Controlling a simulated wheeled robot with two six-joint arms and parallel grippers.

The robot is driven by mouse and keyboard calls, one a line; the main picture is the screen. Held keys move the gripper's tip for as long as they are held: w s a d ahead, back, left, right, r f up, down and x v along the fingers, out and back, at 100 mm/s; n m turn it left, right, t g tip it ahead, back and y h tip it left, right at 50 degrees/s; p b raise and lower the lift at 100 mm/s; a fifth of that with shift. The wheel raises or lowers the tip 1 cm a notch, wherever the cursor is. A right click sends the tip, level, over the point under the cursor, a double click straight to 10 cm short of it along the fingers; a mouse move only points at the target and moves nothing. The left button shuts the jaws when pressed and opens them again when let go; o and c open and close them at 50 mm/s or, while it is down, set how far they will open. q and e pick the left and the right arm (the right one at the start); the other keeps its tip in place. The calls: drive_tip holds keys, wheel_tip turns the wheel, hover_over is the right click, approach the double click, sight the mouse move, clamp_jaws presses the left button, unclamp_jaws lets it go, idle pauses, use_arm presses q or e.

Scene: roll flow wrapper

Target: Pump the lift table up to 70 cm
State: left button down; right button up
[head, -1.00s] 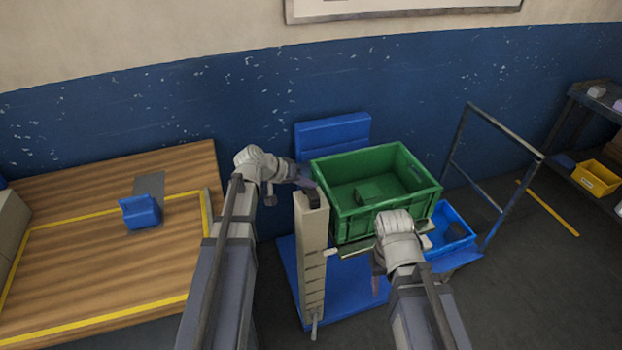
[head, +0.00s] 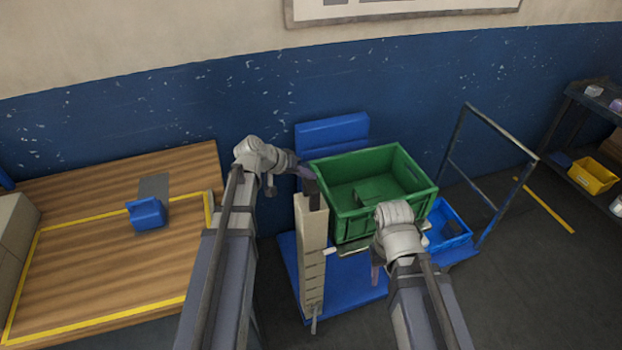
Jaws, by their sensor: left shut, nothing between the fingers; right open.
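The lift table has a blue base (head: 345,303) and a beige upright post (head: 313,240) with dark marks down its face. I cannot read any figures on them. A green crate (head: 345,226) sits on its raised top, which is mostly hidden under the crate. A dark piece (head: 310,187) stands up at the top of the post. My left gripper (head: 306,171) is shut beside the crate's left corner, just above that dark piece; I cannot tell whether they touch. My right gripper (head: 376,274) is open in front of the crate, mostly hidden by its own wrist.
A blue bin (head: 452,241) and a metal rail frame (head: 500,160) stand right of the crate. A wooden table (head: 90,270) with a blue block (head: 147,214) is at the left. A shelf with a yellow bin (head: 593,177) is far right. Dark floor is clear at lower right.

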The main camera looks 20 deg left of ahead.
use_arm(q)
drive_tip(key=shift+r, duration=0.1)
wheel_tip(320, 180, up, 5)
drive_tip(key=p, duration=0.5)
idle(0.3)
idle(0.6)
drive_tip(key=shift+s+d, duration=0.1)
drive_tip(key=shift+d, duration=0.1)
drive_tip(key=s+d+f+m+g+y+b, duration=0.1)
drive_tip(key=s+d+f+g+y, duration=0.1)
drive_tip(key=s, duration=0.5)
drive_tip(key=s+d+f+m+g+y+b, duration=0.1)
drive_tip(key=s+d+f+g+y, duration=0.1)
drive_tip(key=s+d, duration=0.5)
drive_tip(key=s+d+f+m+g+y+b, duration=0.1)
drive_tip(key=s+d+f+m+g+y, duration=0.1)
drive_tip(key=s+f, duration=0.4)
drive_tip(key=s+d+g+y, duration=0.1)
drive_tip(key=s+d, duration=0.1)
drive_tip(key=s, duration=0.1)
drive_tip(key=shift+d+y, duration=0.3)
drive_tip(key=shift+y, duration=0.1)
